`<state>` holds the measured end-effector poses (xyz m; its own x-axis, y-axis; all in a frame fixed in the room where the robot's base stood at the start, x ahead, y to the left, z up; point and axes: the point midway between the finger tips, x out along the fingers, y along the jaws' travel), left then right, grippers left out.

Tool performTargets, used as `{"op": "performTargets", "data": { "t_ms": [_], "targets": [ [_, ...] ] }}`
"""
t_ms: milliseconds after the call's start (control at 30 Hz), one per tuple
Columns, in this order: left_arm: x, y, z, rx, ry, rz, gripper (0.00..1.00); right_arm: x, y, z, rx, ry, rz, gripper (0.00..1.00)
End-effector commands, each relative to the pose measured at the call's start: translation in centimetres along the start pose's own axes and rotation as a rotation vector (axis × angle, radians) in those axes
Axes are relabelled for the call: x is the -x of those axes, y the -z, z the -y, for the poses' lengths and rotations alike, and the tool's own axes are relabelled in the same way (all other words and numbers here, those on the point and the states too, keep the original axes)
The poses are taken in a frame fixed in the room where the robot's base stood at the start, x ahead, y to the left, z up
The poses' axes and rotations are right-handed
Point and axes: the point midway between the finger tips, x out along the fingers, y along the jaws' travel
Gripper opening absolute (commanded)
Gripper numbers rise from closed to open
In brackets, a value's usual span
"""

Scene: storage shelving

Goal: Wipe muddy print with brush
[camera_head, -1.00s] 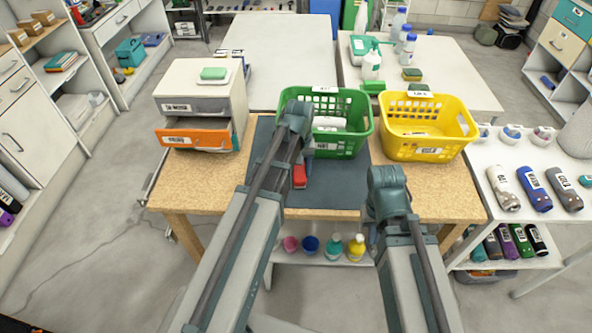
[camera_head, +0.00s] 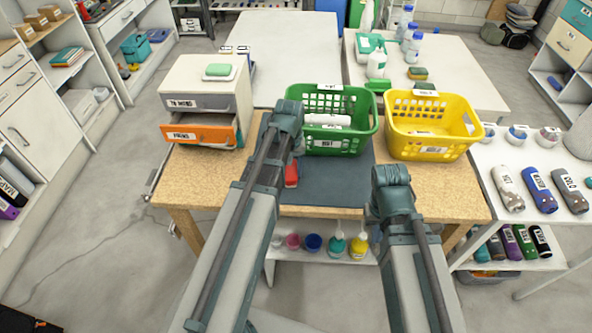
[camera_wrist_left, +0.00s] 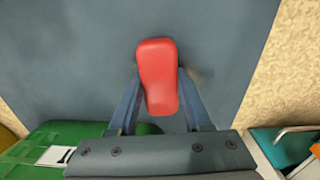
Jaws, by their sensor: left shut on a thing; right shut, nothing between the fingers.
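A red brush (camera_wrist_left: 158,75) is held between the two fingers of my left gripper (camera_wrist_left: 160,88), in the left wrist view. It is over a dark blue-grey mat (camera_wrist_left: 60,60); I cannot tell whether it touches the mat. A faint brownish smudge (camera_wrist_left: 202,73) shows on the mat just right of the brush, partly hidden by a finger. In the head view the red brush (camera_head: 291,174) shows beside my left arm, over the mat (camera_head: 335,185), and the arm hides most of the left gripper. My right gripper is not visible; only its arm shows.
A green basket (camera_head: 340,142) and a yellow basket (camera_head: 433,143) stand along the table's back. A drawer unit (camera_head: 208,85) with an orange drawer (camera_head: 200,134) pulled out stands at the left. The mat's right part is clear.

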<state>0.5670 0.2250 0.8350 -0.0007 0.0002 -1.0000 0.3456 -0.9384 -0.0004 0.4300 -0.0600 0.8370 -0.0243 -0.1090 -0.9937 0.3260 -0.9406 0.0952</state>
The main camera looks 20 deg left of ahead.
Motion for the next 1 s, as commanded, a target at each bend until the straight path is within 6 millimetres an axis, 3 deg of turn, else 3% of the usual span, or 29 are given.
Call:
{"op": "performTargets", "data": {
  "t_ms": [267,600,1000],
  "targets": [
    [-0.1,0.1,0.7,0.001,0.0,-0.001,0.0,-0.1,0.0,0.0,0.0,0.0,0.0,0.0],
    [-0.3,0.3,3.4,0.002,0.001,-0.001,0.0,-0.3,0.0,0.0,0.0,0.0,0.0,0.0],
    [-0.3,0.4,4.6,0.004,0.005,-0.001,0.0,-0.3,0.0,0.0,0.0,0.0,0.0,0.0]
  ]
}}
